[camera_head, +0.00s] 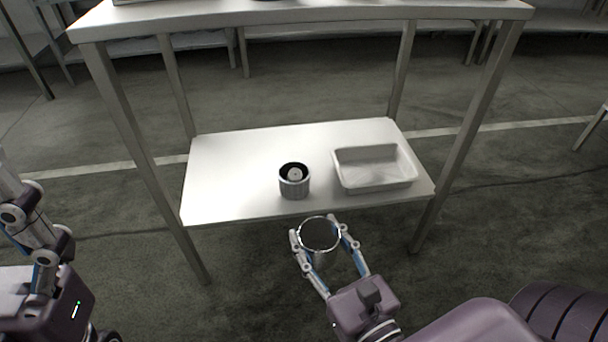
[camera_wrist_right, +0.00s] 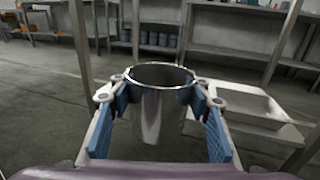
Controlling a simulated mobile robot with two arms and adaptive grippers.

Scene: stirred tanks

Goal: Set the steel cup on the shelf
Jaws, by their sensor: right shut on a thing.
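The steel cup (camera_head: 319,235) is a shiny open-topped cylinder, held upright. My right gripper (camera_head: 321,245) is shut on it, one finger on each side. In the right wrist view the cup (camera_wrist_right: 158,105) sits between the blue finger pads of the right gripper (camera_wrist_right: 160,100). In the head view the cup is in front of the near edge of the white lower shelf (camera_head: 240,170); its exact height against the shelf is hard to tell. At the left edge of the head view part of my left arm shows, but I cannot make out its fingertips.
The shelf's left part is bare. Metal legs (camera_head: 140,160) flank the shelf, and a tabletop (camera_head: 300,14) spans above it.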

